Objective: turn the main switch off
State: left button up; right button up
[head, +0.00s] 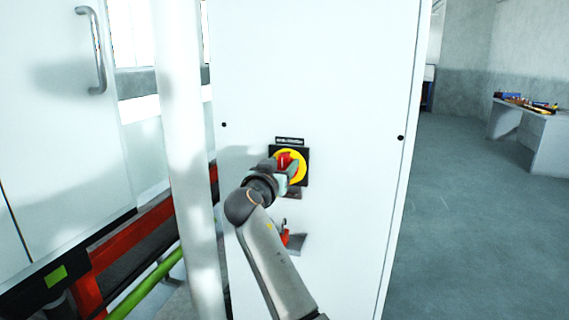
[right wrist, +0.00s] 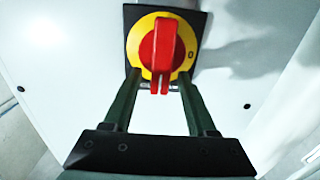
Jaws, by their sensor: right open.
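The main switch is a red rotary handle on a yellow disc with a black square plate, on the white cabinet face. In the head view the switch (head: 292,162) is partly hidden by my right gripper (head: 283,174). In the right wrist view the red handle (right wrist: 164,45) stands vertical, its slotted end pointing down the picture. A "0" mark shows on the disc to the handle's right. My right gripper (right wrist: 160,80) is open, its two fingers reaching to the disc on either side of the handle's lower end. Contact cannot be told. My left gripper is not in view.
Below the switch a small red item (head: 285,238) sits by a grey bracket, partly behind my arm. A white post (head: 185,150) and a door with a handle (head: 93,50) stand left. Right is open floor (head: 470,230) and a table with items (head: 553,150).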

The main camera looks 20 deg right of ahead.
grip_shut()
dwell(0.5)
